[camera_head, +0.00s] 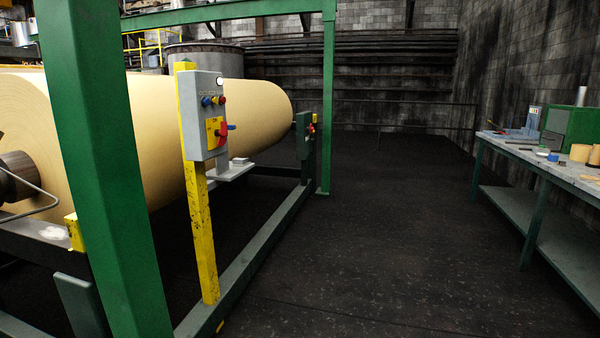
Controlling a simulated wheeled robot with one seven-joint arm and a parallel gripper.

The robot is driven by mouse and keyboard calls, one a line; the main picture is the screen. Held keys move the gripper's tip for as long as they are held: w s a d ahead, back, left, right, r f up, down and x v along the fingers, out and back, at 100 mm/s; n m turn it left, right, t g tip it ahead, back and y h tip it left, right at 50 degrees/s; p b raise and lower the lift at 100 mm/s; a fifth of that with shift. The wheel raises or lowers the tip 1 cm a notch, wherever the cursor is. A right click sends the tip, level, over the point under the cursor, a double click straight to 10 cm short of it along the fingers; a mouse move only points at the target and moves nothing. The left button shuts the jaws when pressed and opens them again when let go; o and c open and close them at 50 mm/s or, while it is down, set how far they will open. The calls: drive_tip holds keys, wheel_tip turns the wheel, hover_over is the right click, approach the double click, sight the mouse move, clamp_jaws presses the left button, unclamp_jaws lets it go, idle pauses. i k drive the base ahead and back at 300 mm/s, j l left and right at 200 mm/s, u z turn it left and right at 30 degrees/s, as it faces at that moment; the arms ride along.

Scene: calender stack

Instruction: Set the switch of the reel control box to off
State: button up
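The reel control box (192,101) is a light grey box fixed to a yellow post (203,235) left of the middle of the head view. Its front carries a round white lamp or dial at the top and a row of small blue and red buttons below it. Lower down is a switch with a red handle (221,133) on a yellow plate (212,132). The handle is too small for me to tell its setting. My gripper is not in view.
A big paper roll (245,105) lies behind the box. A green post (100,170) stands at the near left, and a low green frame rail (260,240) runs along the floor. The dark floor (390,230) is clear up to the workbench (513,145) at right.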

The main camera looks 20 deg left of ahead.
sight(223, 132)
drive_tip(key=i+u, duration=0.15)
drive_tip(key=i, duration=0.5)
drive_tip(key=i+l+u, duration=0.1)
drive_tip(key=i, duration=0.5)
drive_tip(key=i+l+u, duration=0.15)
drive_tip(key=i, duration=0.5)
